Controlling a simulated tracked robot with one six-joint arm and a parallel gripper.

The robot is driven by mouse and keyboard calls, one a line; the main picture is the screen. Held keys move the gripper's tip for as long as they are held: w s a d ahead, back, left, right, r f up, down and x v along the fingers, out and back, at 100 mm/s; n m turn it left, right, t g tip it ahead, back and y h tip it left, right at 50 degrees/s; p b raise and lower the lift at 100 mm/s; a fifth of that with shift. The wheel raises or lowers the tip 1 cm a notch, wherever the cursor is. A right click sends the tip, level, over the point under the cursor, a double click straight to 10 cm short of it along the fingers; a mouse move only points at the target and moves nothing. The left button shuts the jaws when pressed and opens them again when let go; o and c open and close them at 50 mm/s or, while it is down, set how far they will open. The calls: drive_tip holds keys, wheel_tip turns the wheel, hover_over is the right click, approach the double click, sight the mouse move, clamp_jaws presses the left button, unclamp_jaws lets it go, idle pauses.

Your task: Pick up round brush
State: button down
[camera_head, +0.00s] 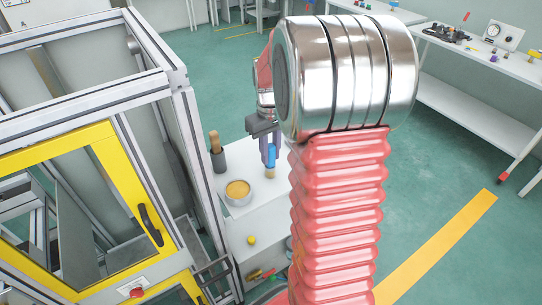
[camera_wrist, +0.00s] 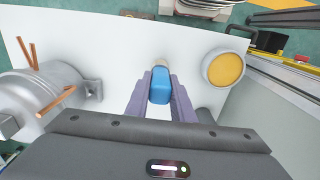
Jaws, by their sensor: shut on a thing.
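My gripper (camera_head: 269,160) is over the white table beyond my arm, its purple-grey fingers closed on both sides of a blue thing with a tan lower end, which looks like the round brush (camera_head: 271,155). In the wrist view the fingers (camera_wrist: 160,95) press against the brush's blue handle (camera_wrist: 160,88). Its tan end shows just beyond the handle. The brush points down, roughly upright. I cannot tell whether its tip touches the table.
On the white table (camera_head: 255,217) stand a round pot with yellow content (camera_head: 238,189) and a grey holder with a wooden-handled tool (camera_head: 215,143). A grey metal compressor (camera_wrist: 45,92) with copper tubes lies left in the wrist view. A yellow-doored frame (camera_head: 130,160) stands close left.

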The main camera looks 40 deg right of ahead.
wheel_tip(320, 180, up, 10)
drive_tip(key=shift+f, duration=0.1)
idle(0.4)
idle(0.5)
